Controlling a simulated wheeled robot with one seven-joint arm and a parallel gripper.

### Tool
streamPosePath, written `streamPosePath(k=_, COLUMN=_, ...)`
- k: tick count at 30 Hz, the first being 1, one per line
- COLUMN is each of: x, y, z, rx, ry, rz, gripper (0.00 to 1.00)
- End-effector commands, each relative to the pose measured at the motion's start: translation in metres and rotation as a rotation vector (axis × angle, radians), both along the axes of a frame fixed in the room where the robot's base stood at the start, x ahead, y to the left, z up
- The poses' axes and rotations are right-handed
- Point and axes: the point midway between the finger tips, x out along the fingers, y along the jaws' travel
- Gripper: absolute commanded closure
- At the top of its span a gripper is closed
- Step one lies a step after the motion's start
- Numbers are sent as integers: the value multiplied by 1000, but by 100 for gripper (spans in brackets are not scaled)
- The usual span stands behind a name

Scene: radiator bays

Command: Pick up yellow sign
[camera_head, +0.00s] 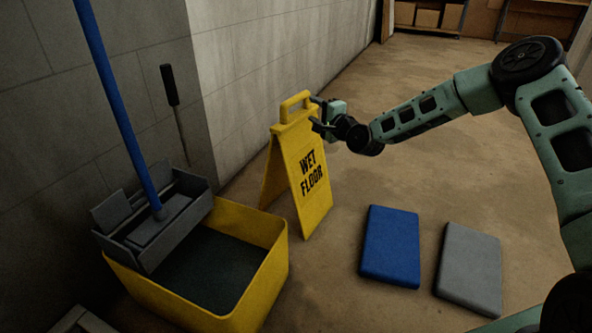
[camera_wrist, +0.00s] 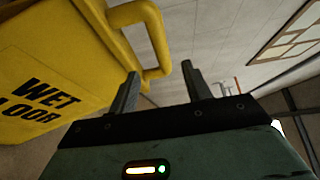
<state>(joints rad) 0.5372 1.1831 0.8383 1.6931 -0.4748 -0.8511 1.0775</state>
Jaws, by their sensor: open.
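The yellow sign (camera_head: 303,170) stands upright on the floor as an A-frame, with "WET FLOOR" in black on its front and a looped handle (camera_head: 296,103) on top. In the wrist view the sign (camera_wrist: 50,75) fills the left side, and its handle (camera_wrist: 150,35) reaches toward the jaws. My gripper (camera_head: 316,113) is open beside the handle, at its right in the head view. In the wrist view my gripper's fingers (camera_wrist: 160,88) are apart, with the handle's bend just beyond and between their tips. I cannot tell whether they touch.
A yellow mop bucket (camera_head: 275,270) with a grey wringer (camera_head: 150,225) and a blue-handled mop (camera_head: 115,100) stands left of the sign by the wall. A blue pad (camera_head: 390,246) and a grey pad (camera_head: 469,268) lie on the floor at right. Floor behind the sign is clear.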

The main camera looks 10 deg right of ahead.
Motion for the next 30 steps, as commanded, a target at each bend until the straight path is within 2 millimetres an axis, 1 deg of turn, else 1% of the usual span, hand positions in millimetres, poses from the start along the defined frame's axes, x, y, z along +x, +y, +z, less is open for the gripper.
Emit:
streamPosePath(k=1, x=11, y=5, z=-5, rx=0, ry=-4, rz=1, gripper=51)
streamPosePath(k=3, x=23, y=10, z=-5, rx=-1, ry=-4, rz=0, gripper=51)
streamPosePath(k=6, x=37, y=14, z=-4, rx=0, ry=-2, rz=0, gripper=51)
streamPosePath(k=9, x=46, y=18, z=-2, rx=-1, ry=-1, rz=0, gripper=51)
streamPosePath(k=16, x=58, y=23, z=-3, rx=-2, ry=-2, rz=1, gripper=51)
streamPosePath(k=24, x=88, y=36, z=-2, rx=-1, ry=-1, rz=0, gripper=51)
streamPosePath(k=30, x=97, y=38, z=1, rx=-1, ry=1, rz=0, gripper=51)
